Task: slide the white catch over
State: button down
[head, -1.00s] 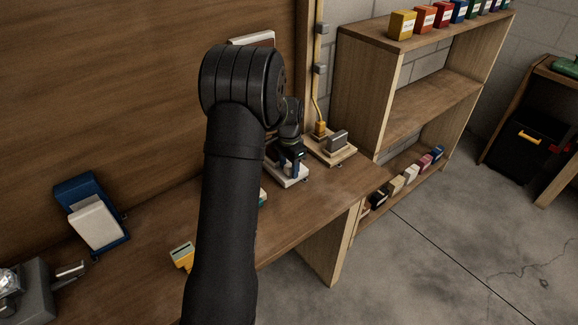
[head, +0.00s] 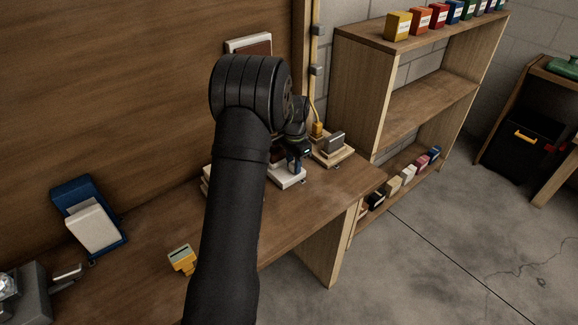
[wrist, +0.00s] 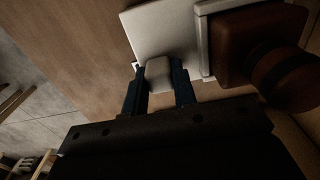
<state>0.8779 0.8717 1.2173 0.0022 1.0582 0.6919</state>
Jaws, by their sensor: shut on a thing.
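The white catch (wrist: 158,74) is a small rounded block on a white plate (wrist: 160,32) in the wrist view. My gripper (wrist: 160,84) is shut on it, with one dark blue finger on each side. In the head view, my gripper (head: 294,165) is at the white base (head: 288,180) on the bench, partly behind my arm. The catch itself is too hidden there to make out. A raised white edge and a brown block with a dark round knob (wrist: 280,68) stand right of the catch in the wrist view.
A wooden base with a grey block (head: 334,143) stands right of my gripper on the bench. A yellow box (head: 182,259) and a blue holder with a white pad (head: 90,218) are at the left. An open shelf (head: 400,100) stands beyond the bench's right end.

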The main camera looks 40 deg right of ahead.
jog(key=shift+d, duration=0.25)
jog(key=c, duration=1.2)
grip_release()
jog(key=shift+o, duration=0.2)
notch_tip(320, 180, up, 18)
jog(key=shift+f, duration=0.25)
jog(key=shift+f, duration=0.1)
notch_tip(320, 180, down, 17)
jog(key=shift+a+f, duration=0.2)
jog(key=shift+a, duration=0.15)
